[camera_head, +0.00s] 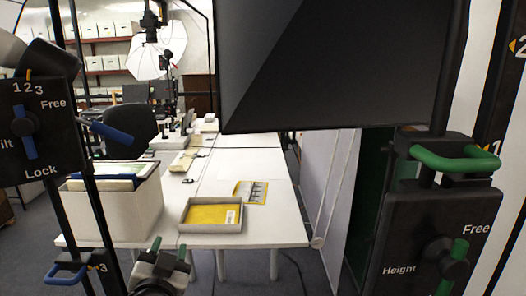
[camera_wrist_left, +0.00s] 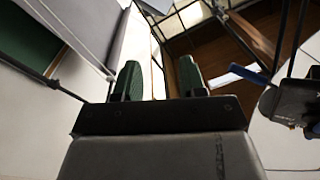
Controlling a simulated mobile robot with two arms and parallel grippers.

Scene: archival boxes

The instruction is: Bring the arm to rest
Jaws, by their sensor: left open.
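My left gripper (camera_head: 170,252) shows at the bottom of the head view, in front of the near edge of the white table (camera_head: 276,225). Its two green-padded fingers stand apart with nothing between them. In the left wrist view the same open fingers (camera_wrist_left: 158,80) point away over a blurred, tilted view of the room. My right gripper is in neither view.
On the table are a grey file box (camera_head: 115,212), a shallow tray (camera_head: 210,228) with a yellow folder, and a yellow printed sheet (camera_head: 251,191). Black stands with knobs rise at left (camera_head: 30,130) and right (camera_head: 440,235). A large dark panel (camera_head: 335,65) hangs overhead.

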